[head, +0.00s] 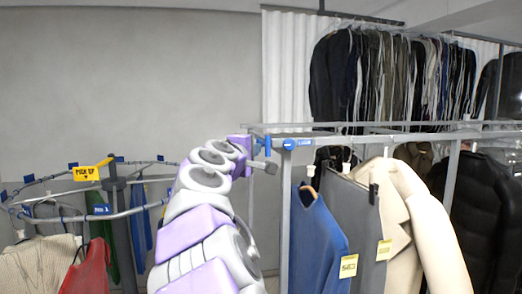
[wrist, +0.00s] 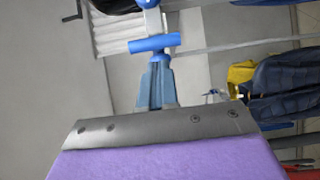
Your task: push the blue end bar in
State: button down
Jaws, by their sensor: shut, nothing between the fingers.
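The blue end bar (wrist: 154,43) is a short bar that lies crosswise just beyond my fingertips in the wrist view. In the head view it is a small upright blue piece (head: 264,145) just left of the blue-capped end of the rail. My gripper (wrist: 158,64) is shut and empty, its grey-blue fingers close together and pointing at the middle of the bar. I cannot tell whether the tips touch it. In the head view my gripper (head: 255,146) is small, partly hidden by my purple and grey arm.
A metal rail (head: 390,137) runs right from a blue cap (head: 289,144), with a blue garment (head: 316,240) and coats hanging below. A round rack with a yellow "PICK UP" sign (head: 92,174) stands at left. Garments hang on a high rail behind. The grey wall between is clear.

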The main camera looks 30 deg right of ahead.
jog(key=w+a+v, duration=0.1)
jog(key=v, duration=1)
jog(key=s+d+f+m+g+y+b, duration=0.1)
jog(key=s+f+m+g+y+b, duration=0.15)
jog(key=s+f, duration=0.55)
jog(key=s+d+f+m+g+y+b, duration=0.2)
jog(key=s+f+b, duration=0.1)
jog(key=f, duration=1)
jog(key=s+d+f+m+g+y+b, duration=0.1)
jog(key=s+f+m+g+y+b, duration=0.15)
jog(key=s+f, duration=0.55)
jog(key=s+a+f+g+y+b, duration=0.2)
jog(key=s+a+f, duration=0.3)
jog(key=s+f, duration=0.2)
jog(key=s+a+f+g+y+b, duration=0.2)
jog(key=s+a+f, duration=0.4)
jog(key=f, duration=0.5)
jog(key=s+a+f+m+g+y+b, duration=0.1)
jog(key=s+a+f+g+y+b, duration=0.1)
jog(key=s+a+f, duration=0.3)
notch_tip(320, 180, down, 5)
jog(key=s, duration=0.3)
jog(key=shift+a+y+b, duration=0.35)
jog(key=shift+y, duration=0.05)
